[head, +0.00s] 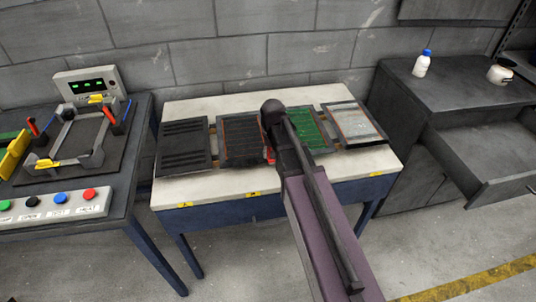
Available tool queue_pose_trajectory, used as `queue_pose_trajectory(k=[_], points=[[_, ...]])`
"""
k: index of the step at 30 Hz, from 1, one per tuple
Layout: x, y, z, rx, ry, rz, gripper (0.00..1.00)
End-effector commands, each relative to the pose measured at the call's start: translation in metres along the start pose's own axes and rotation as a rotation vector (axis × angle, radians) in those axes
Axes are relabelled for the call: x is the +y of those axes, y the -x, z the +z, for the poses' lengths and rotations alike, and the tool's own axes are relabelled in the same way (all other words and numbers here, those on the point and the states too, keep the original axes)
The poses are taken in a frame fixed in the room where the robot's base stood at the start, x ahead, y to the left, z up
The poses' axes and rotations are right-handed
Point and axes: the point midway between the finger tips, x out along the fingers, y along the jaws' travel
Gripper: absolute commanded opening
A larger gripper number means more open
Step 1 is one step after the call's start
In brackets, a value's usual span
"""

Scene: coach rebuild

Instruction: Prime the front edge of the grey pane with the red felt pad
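Flat panes lie in a row on the white-topped table (180,190). The light grey pane (360,122) is at the right end, with a reddish line along its left side. Left of it is a green pane (312,132), partly behind my arm. A dark grey pane (241,136) and a blackish pane (184,146) lie further left. A small red piece (269,156) shows beside my arm at the dark grey pane; I cannot tell whether it is the felt pad. My arm hides my gripper, so its fingers and any hold do not show.
A bench at left carries a dark frame fixture (80,140) and a button panel (55,206). At right, a dark cabinet (420,95) has an open drawer (495,165), a blue-capped white bottle (421,65) and a white jar (500,73). The table's front strip is clear.

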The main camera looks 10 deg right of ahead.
Motion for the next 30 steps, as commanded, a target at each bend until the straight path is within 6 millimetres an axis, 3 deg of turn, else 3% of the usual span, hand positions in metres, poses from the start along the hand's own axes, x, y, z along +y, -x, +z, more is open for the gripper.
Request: queue_pose_trajectory(k=[7, 19, 30], points=[[0.012, -0.001, -0.001, 0.000, -0.001, 0.001, 0.12], [0.013, 0.000, -0.001, 0.000, 0.000, 0.001, 0.12], [0.012, 0.024, -0.001, 0.000, 0.000, 0.000, 0.12]])
